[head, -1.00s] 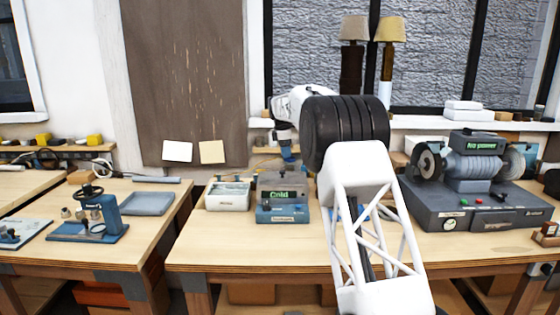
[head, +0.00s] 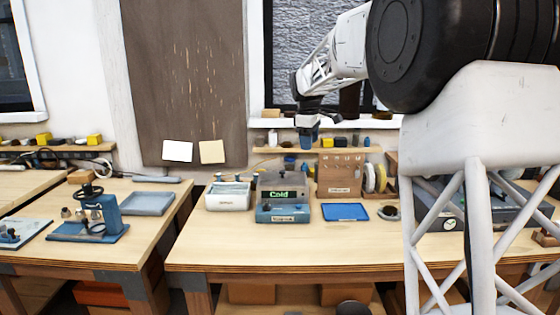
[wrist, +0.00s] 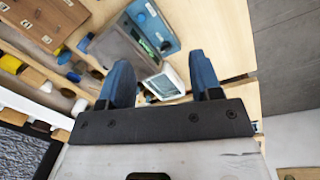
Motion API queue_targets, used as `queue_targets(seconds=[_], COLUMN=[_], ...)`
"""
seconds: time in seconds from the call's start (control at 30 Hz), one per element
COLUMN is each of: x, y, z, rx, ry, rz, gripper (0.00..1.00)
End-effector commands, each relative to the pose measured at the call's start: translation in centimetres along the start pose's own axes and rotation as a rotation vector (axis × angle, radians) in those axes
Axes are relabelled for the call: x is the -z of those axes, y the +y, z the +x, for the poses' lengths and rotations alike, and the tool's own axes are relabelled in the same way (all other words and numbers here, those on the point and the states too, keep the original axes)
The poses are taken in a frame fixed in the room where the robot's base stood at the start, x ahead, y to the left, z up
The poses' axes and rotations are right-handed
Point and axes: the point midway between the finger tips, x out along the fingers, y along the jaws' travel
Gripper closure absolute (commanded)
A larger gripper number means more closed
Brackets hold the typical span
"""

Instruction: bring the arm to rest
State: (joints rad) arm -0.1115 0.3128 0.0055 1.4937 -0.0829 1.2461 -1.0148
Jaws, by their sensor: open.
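My gripper (head: 308,134) hangs at the end of my raised arm, above the back of the middle bench and in front of the window ledge. In the wrist view its two blue fingers (wrist: 161,85) stand wide apart with nothing between them touching either finger. The gripper is clear of the bench top. My arm's large dark joint and white lattice link fill the right side of the head view and hide part of the bench there.
On the bench (head: 240,255) stand a white bin (head: 228,197), a grey-blue device reading "Cold" (head: 283,198), a blue mat (head: 345,212) and a brown box (head: 339,176). A blue press (head: 97,216) and tray (head: 147,203) stand on the left bench. The bench front is clear.

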Motion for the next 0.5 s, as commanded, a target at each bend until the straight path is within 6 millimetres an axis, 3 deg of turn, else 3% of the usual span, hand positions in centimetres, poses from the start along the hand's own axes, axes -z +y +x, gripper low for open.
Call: queue_targets(seconds=[0.5], x=[-8.3], y=[-10.2], z=[-2.8], rx=[-0.017], ry=[0.029], rz=[0.256], gripper=[0.41])
